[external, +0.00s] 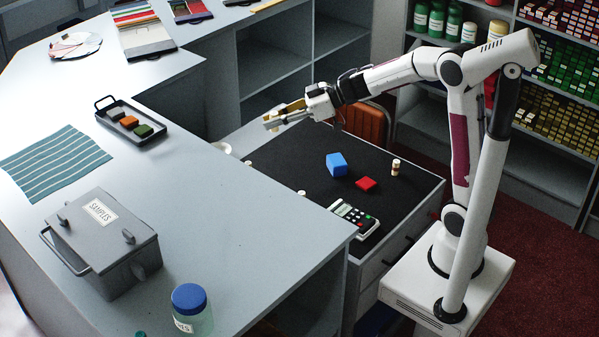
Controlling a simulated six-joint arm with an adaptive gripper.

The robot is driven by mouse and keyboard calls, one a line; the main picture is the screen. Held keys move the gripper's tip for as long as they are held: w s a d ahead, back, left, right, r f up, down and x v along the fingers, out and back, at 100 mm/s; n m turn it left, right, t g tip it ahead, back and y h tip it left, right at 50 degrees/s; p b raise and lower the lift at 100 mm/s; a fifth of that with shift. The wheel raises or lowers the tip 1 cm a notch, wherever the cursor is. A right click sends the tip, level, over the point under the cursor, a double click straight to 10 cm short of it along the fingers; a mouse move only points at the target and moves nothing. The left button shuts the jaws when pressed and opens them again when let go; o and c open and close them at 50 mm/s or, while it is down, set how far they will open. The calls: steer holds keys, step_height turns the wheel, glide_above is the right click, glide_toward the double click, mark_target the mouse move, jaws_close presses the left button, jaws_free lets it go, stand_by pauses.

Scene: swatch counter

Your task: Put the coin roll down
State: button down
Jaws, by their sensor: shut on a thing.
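My gripper (274,118) is at the end of the outstretched arm, above the far left part of the black mat (300,155). It is shut on a small pale item at its fingertips, which I take to be the coin roll (271,124). The fingers hide part of it, and it is too small to make out well. It is held in the air, apart from the mat. A small roll with brown and white bands (396,167) stands upright on the right of the mat.
On the mat are a blue block (337,164), a red block (366,184) and a calculator (352,217). The grey counter (215,215) beside it holds a samples box (105,250), a blue-lidded jar (190,308) and a tray (113,108). Bare mat lies around the blocks.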

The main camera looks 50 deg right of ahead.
steer(key=a, duration=1.1)
steer(key=n+g+y, duration=0.2)
steer(key=n+g, duration=0.1)
glide_above(210, 275)
step_height(210, 275, down, 7)
steer(key=shift+f, duration=0.2)
steer(key=shift+s, duration=0.1)
steer(key=shift+f, duration=3.1)
steer(key=shift+f, duration=0.1)
steer(key=shift+f, duration=1.8)
